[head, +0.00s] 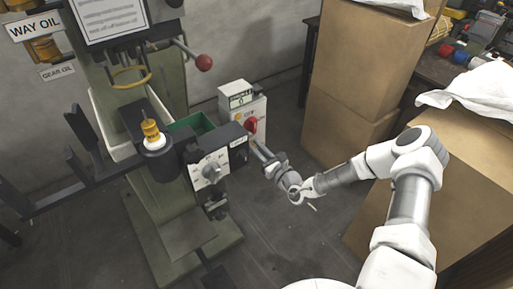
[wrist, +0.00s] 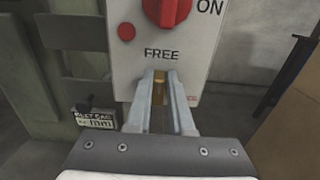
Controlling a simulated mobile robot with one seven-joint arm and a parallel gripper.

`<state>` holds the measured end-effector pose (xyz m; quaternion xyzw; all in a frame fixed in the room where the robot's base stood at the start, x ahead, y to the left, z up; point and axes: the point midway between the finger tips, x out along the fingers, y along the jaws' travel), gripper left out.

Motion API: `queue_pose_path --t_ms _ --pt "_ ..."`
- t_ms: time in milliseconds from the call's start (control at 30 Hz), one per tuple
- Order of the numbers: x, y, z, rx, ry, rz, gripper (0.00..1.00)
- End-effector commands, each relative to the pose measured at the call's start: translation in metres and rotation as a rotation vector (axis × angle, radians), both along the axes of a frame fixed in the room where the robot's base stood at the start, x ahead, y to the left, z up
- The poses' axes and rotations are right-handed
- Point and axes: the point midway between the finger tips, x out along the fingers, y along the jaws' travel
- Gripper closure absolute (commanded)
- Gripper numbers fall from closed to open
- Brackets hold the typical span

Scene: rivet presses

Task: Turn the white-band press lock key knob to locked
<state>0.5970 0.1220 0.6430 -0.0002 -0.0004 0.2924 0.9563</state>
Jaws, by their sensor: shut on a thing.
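A white panel (wrist: 205,45) fills the upper middle of the wrist view, with the word FREE printed on it. A small brass-coloured piece (wrist: 159,92), which looks like the lock key knob, shows below that word between the fingers. My gripper (wrist: 161,78) is shut on it; the fingers hide most of it, so its turn angle cannot be told. In the head view my gripper (head: 259,147) is at the press's right side, just below a red knob (head: 250,125). That red knob (wrist: 167,8) also shows at the top of the wrist view, beside ON.
A red button (wrist: 126,32) sits left of the red knob. Cardboard boxes (head: 355,70) stand at the right. Floor (head: 290,240) is clear below my arm.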

Motion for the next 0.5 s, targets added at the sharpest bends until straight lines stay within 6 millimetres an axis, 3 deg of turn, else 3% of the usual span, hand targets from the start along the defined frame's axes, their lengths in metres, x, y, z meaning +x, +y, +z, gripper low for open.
queue_pose_path --t_ms 500 --pt "0.0005 -0.0015 0.0015 0.083 0.059 -0.001 1.0"
